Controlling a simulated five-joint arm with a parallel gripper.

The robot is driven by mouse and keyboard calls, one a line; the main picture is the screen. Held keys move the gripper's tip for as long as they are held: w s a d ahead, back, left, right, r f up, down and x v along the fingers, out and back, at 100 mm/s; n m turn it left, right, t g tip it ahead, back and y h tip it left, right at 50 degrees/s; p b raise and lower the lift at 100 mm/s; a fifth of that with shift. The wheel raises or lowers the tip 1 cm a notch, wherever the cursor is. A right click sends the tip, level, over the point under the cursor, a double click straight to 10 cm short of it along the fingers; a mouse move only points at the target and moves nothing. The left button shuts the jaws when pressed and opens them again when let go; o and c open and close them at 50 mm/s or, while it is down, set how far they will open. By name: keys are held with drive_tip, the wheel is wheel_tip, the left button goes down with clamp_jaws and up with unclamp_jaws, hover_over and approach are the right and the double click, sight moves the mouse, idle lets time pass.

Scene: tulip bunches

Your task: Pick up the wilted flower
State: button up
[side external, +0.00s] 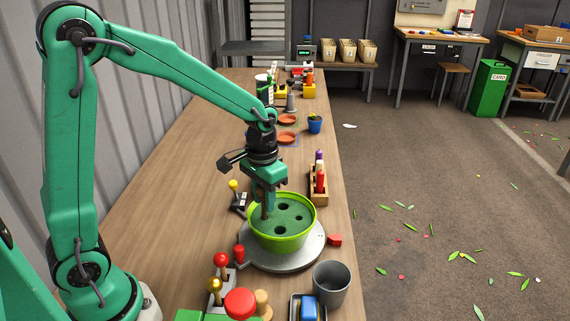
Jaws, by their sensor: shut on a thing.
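A bright green round pot (282,242) with a dark green, holed top stands on a grey round plate on the workbench. My gripper (266,203) points down over the left part of the pot. It is shut on a thin brownish thing (264,212), which looks like the wilted flower, at the pot's top surface. Most of it is hidden by the jaws, and I cannot tell whether its lower end is still in a hole. Two or more dark holes in the pot's top look empty.
A wooden rack (319,196) with red and purple upright items stands behind the pot on the right. A grey cup (331,283) and a tray with a blue block (309,307) are in front. Levers with red and yellow knobs stand nearby. The bench (180,195) is clear at left.

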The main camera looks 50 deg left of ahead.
drive_tip(key=shift+r, duration=0.55)
drive_tip(key=r, duration=0.3)
drive_tip(key=shift+s+d+r, duration=0.1)
drive_tip(key=shift+s+d, duration=0.05)
drive_tip(key=shift+d, duration=0.1)
drive_tip(key=s+d+r, duration=0.6)
drive_tip(key=d, duration=0.3)
drive_tip(key=shift+d+r, duration=0.15)
drive_tip(key=shift+r, duration=0.1)
drive_tip(key=w+a+f, duration=0.3)
drive_tip(key=w+a, duration=0.5)
drive_tip(key=a, duration=0.3)
drive_tip(key=shift+w, duration=0.4)
drive_tip(key=shift+d, duration=0.1)
